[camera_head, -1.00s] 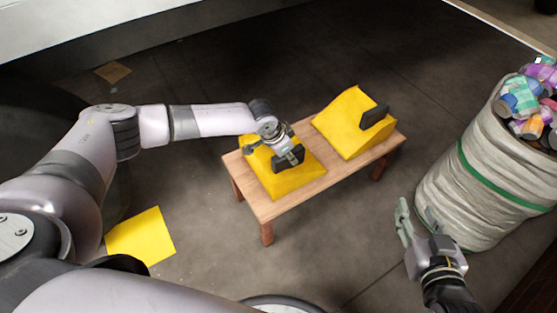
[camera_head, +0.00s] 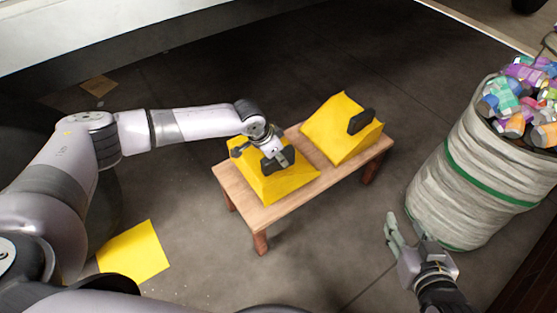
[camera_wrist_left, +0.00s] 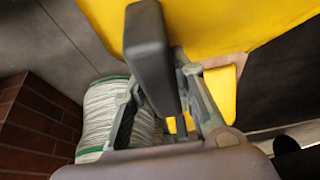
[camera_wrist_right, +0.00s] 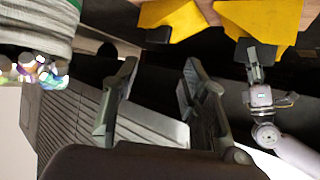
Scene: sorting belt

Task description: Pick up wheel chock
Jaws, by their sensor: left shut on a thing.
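Two yellow wheel chocks with dark handles stand on a small wooden bench (camera_head: 282,207). The left chock (camera_head: 291,184) is at the bench's near left end, and the right chock (camera_head: 333,128) is at its far right end. My left gripper (camera_head: 275,162) is at the left chock, shut on its dark handle. In the left wrist view the black handle (camera_wrist_left: 150,50) stands between the fingers, with the yellow chock body (camera_wrist_left: 220,22) behind it. My right gripper (camera_head: 402,236) is open and empty, right of the bench, and its spread fingers show in the right wrist view (camera_wrist_right: 155,95).
A large whitish sack with a green band (camera_head: 470,165), full of colourful cans (camera_head: 520,95), stands at the right. A yellow square (camera_head: 134,252) lies on the floor at left. A brown piece (camera_head: 99,86) lies farther back. Floor in front of the bench is clear.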

